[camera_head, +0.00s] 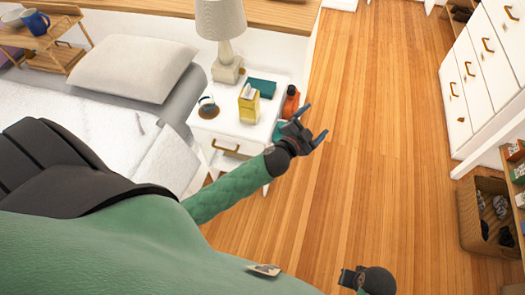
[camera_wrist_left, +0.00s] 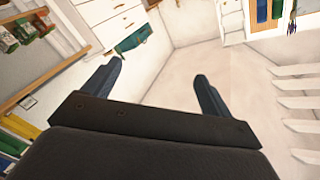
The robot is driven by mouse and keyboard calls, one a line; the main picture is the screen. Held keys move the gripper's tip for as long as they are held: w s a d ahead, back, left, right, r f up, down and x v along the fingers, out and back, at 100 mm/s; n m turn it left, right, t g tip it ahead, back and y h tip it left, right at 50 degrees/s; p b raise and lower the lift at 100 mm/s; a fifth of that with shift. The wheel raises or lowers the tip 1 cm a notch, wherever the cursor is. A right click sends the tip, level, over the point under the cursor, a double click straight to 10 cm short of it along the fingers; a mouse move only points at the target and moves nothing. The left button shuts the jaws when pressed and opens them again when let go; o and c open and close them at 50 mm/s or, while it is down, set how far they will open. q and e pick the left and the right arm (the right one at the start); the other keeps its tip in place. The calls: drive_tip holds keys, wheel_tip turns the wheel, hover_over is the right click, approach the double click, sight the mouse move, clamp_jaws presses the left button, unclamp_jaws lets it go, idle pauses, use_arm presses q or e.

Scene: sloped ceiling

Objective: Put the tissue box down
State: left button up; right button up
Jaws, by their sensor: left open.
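A yellow tissue box (camera_head: 249,105) with white tissue at its top stands upright on the white nightstand (camera_head: 224,126). My left gripper (camera_head: 315,122) is to the right of the nightstand, over the wooden floor, apart from the box. Its fingers are spread and empty, and the left wrist view also shows this gripper (camera_wrist_left: 158,72) with nothing between them. The tissue box is not recognisable in the left wrist view. My right gripper (camera_head: 352,277) shows only partly at the bottom edge, and its jaws are unclear.
A bed with a pillow (camera_head: 133,64) is left. A wicker basket (camera_head: 472,220) and drawers (camera_head: 470,85) are right. The floor between is clear.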

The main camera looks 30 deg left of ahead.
use_arm(q)
drive_tip(key=s+a+f+n+g+y, duration=0.35)
drive_tip(key=s+f+n+g, duration=0.4)
drive_tip(key=s+f, duration=0.8)
drive_tip(key=s+d+f+g, duration=0.2)
drive_tip(key=s+f+g, duration=0.1)
drive_tip(key=s, duration=0.5)
drive_tip(key=s+d+f+g+h, duration=0.1)
drive_tip(key=s+d+f+g, duration=0.1)
drive_tip(key=s+g, duration=0.3)
drive_tip(key=s+f, duration=0.1)
drive_tip(key=s, duration=0.3)
drive_tip(key=shift+s+f, duration=0.25)
drive_tip(key=shift+s, duration=0.05)
drive_tip(key=shift+w+d+n+g, duration=0.15)
drive_tip(key=shift+d+n+g, duration=0.1)
